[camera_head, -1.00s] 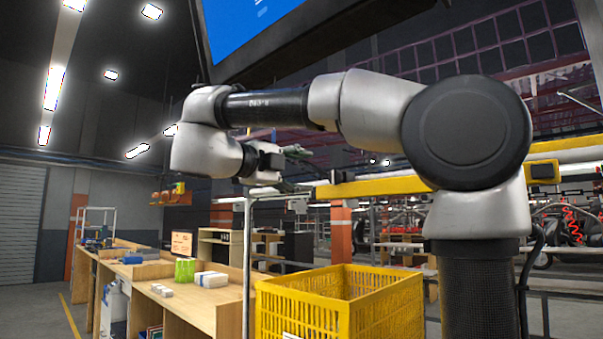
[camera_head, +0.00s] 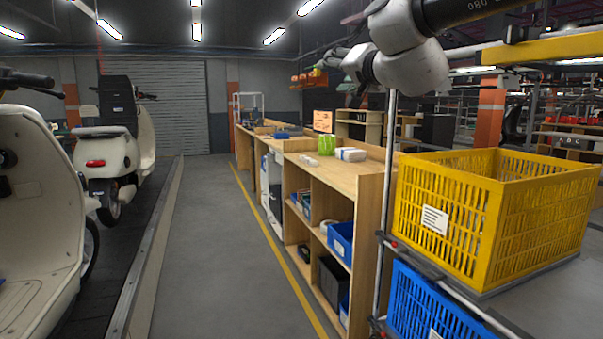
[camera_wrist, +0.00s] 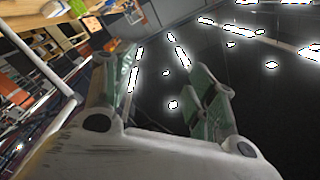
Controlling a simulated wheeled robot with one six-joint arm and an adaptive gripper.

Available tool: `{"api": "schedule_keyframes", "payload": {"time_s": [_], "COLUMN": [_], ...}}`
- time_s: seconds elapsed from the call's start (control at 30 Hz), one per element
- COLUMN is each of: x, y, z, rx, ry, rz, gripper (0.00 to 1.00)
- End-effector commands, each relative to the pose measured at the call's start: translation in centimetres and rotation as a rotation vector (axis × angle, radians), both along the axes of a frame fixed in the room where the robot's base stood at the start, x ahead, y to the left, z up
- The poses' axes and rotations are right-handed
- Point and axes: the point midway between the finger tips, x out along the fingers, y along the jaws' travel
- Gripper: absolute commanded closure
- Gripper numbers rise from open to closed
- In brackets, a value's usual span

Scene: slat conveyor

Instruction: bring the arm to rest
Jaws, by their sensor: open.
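My gripper (camera_wrist: 172,78) is open and empty in the wrist view. Its two fingers with green pads stand apart, and only the dark ceiling and lamps show between them. In the head view my gripper (camera_head: 335,58) is small, at the upper middle, held in the air at the end of my bent arm. It points left, above the level of the wooden benches, and touches nothing that I can see. The upper part of my arm runs out of the picture at the top right.
A yellow crate (camera_head: 450,200) stands at the right on a cart, above a blue crate (camera_head: 415,300). Wooden shelf benches (camera_head: 330,180) line the aisle. Cream scooters (camera_head: 105,150) stand at the left. The grey floor (camera_head: 215,240) between is clear.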

Motion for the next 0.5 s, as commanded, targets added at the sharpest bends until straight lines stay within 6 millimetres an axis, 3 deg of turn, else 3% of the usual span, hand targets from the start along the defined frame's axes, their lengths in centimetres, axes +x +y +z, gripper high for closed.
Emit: {"api": "schedule_keyframes", "payload": {"time_s": [0.03,0.1,0.2,0.27,0.4,0.5], "x": [-1.6,-4.3,-8.6,-11.3,-18.4,-23.5], "y": [-0.4,-1.4,-4.4,-6.9,-13.7,-18.8], "z": [-3.6,-8.8,-15.5,-19.0,-25.6,-29.0], "rx": [-0.113,-0.269,-0.458,-0.559,-0.755,-0.860], "ry": [0.079,0.203,0.379,0.484,0.730,0.891], "rz": [0.074,0.169,0.258,0.293,0.329,0.318], "gripper": [0.43,0.43,0.43,0.43,0.43,0.43]}}
